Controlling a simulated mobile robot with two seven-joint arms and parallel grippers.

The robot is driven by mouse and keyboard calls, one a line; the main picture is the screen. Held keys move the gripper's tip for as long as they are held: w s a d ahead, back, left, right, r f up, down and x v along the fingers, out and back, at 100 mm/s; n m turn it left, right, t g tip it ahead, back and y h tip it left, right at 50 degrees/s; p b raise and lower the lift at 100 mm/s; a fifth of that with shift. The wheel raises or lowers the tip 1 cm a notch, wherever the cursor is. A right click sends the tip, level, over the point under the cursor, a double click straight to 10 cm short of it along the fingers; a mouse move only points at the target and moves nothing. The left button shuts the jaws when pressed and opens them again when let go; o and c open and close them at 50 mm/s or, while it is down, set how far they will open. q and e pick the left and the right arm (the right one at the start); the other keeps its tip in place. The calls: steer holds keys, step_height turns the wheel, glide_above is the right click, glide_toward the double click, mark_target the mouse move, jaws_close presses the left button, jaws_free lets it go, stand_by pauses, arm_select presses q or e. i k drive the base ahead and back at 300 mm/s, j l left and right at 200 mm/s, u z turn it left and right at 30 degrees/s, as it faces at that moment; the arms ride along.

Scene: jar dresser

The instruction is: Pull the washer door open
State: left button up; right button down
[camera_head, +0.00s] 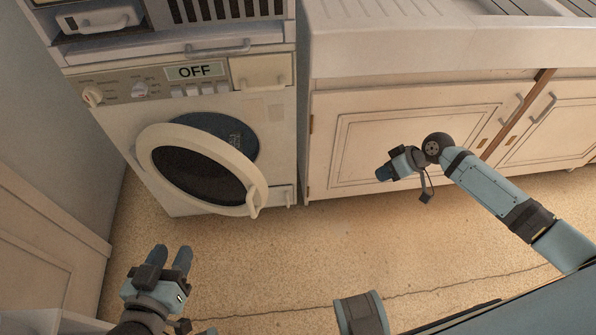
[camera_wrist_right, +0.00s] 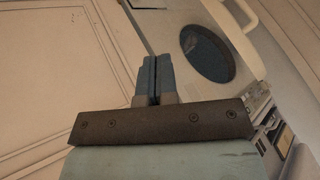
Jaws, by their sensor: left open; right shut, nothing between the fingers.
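The white washer (camera_head: 118,130) stands at the left in the head view, its panel reading OFF. Its round washer door (camera_head: 157,142) with a dark window is swung part-way open, showing the blue-rimmed drum opening (camera_head: 240,135) behind it. The door handle (camera_head: 254,199) is at the door's lower right edge. My left gripper (camera_head: 170,256) is open and empty, below the door and apart from it. My right gripper (camera_head: 383,173) is shut and empty, right of the door and in front of the cupboard. In the right wrist view its fingers (camera_wrist_right: 151,76) are together, with the drum opening (camera_wrist_right: 207,53) beyond.
A cupboard (camera_head: 400,135) under a sink counter (camera_head: 400,45) stands right of the washer. A wooden panel (camera_head: 45,255) is at the far left. An appliance with a handle (camera_head: 218,47) sits above the washer. The floor (camera_head: 290,260) in front is clear.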

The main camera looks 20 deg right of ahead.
mark_target(202, 170)
steer(key=k+l+u, duration=0.1)
steer(key=l+u, duration=0.2)
steer(key=k+l+u, duration=0.15)
steer(key=l+u, duration=0.15)
steer(key=l, duration=0.2)
steer(key=i+l+u, duration=0.1)
steer(key=u, duration=0.3)
steer(key=i+l+u, duration=0.1)
steer(key=u, duration=0.25)
steer(key=i+l, duration=0.05)
